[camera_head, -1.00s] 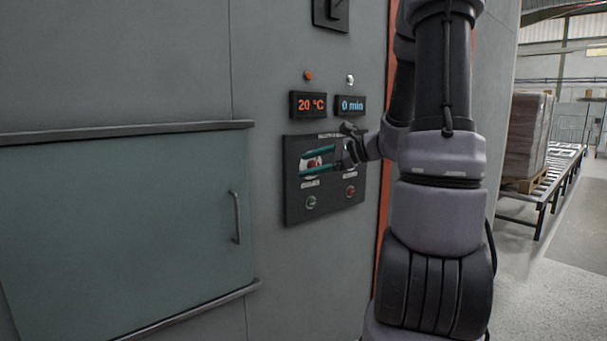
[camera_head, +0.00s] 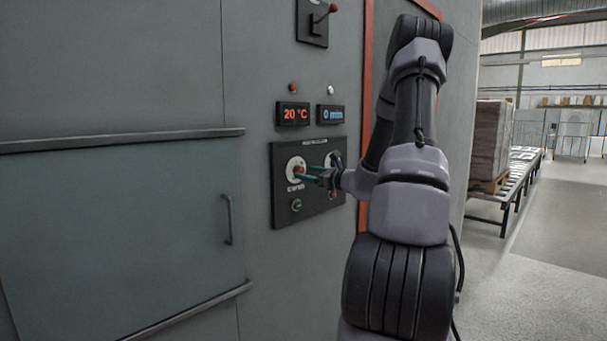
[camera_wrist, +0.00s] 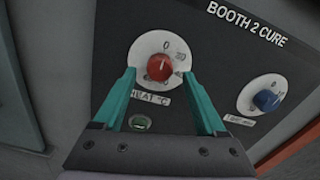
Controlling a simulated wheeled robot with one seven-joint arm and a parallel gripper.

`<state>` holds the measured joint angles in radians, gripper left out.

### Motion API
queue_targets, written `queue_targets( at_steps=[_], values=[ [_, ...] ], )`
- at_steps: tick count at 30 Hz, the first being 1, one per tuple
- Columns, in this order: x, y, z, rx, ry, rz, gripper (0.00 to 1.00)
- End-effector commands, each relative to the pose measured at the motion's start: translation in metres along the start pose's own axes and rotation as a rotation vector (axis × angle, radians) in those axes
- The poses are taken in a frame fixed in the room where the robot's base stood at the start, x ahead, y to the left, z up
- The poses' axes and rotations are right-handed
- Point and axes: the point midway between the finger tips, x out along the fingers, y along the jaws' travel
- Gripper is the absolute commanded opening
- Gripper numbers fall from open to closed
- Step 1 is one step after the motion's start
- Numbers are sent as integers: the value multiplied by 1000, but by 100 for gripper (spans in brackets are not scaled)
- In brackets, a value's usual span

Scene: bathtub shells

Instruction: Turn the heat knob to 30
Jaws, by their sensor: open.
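The red heat knob (camera_wrist: 159,67) sits on a white round dial on the dark control panel (camera_wrist: 110,95), above a label reading HEAT °C. It also shows in the head view (camera_head: 298,169). The temperature display (camera_head: 293,113) reads 20 °C. My gripper (camera_wrist: 158,80) is open, with green fingers pointing at the panel. In the wrist view the fingertips lie to the left and right of the lower part of the knob; I cannot tell whether they touch it. In the head view the fingers (camera_head: 305,174) reach the dial from the right.
A blue knob (camera_wrist: 266,100) on its own dial is to the right. A green button (camera_wrist: 139,122) is below the heat label. A door with a handle (camera_head: 229,219) is at left.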

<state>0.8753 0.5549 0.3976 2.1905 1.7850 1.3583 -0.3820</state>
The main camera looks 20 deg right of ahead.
Motion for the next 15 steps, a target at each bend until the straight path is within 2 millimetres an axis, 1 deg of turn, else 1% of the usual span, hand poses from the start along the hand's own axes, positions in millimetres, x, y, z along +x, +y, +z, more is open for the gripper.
queue_targets(
  at_steps=[1,3,6,15],
  values=[
    [7,1,0,0,-1,3,74],
    [14,0,0,1,-1,2,74],
    [20,0,0,0,1,2,74],
    [22,0,0,0,1,1,74]
  ],
)
